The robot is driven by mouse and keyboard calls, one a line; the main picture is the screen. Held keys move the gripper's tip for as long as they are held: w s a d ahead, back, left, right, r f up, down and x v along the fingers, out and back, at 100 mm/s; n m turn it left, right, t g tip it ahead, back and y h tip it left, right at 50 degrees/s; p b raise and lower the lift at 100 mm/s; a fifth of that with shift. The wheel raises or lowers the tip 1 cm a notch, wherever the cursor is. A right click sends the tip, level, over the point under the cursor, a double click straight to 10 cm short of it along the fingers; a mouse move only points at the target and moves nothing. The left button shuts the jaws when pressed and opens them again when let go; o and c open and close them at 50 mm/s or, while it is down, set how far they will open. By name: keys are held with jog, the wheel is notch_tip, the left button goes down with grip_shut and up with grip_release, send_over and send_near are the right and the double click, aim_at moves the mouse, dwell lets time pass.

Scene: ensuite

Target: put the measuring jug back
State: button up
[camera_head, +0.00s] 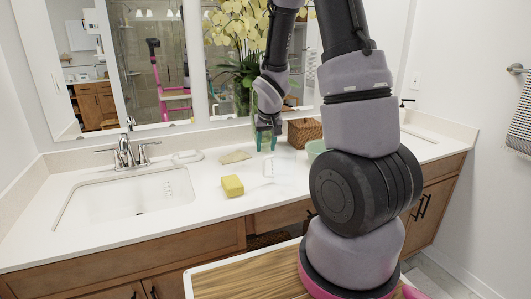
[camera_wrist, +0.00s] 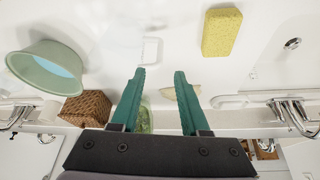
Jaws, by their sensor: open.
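A clear, faint container (camera_head: 284,163), which looks like a measuring jug, stands on the white counter between the yellow sponge and the green bowl. In the wrist view its pale outline (camera_wrist: 151,50) lies just beyond my fingertips, and its walls are hard to make out. Small graduation marks (camera_head: 168,187) also show in the sink, perhaps on another clear vessel; I cannot tell its shape. My gripper (camera_head: 266,142) points down over the back of the counter, behind the clear container. In the wrist view its green fingers (camera_wrist: 160,72) are spread apart with nothing held between them.
The yellow sponge (camera_head: 232,186) lies near the counter's front. The green bowl (camera_head: 316,150) and wicker box (camera_head: 303,132) stand to the right. A beige item (camera_head: 235,157) lies left of my gripper. The sink (camera_head: 130,200) is at left; the mirror and flowers (camera_head: 240,55) are behind.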

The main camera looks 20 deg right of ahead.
jog(key=s+a+r+m+t+y, duration=0.1)
jog(key=s+r, duration=0.6)
jog(key=r, duration=0.3)
jog(key=s+a+r+m+t, duration=0.1)
jog(key=s+a+r, duration=0.1)
jog(key=s+r, duration=0.65)
jog(key=s+a+r+y, duration=0.2)
jog(key=s+a+r, duration=0.1)
jog(key=s+r, duration=0.3)
jog(key=shift+s+a+r, duration=0.2)
jog(key=shift+s+r, duration=0.1)
jog(key=shift+r, duration=0.45)
jog(key=shift+d+t, duration=0.15)
jog(key=shift+t, duration=0.15)
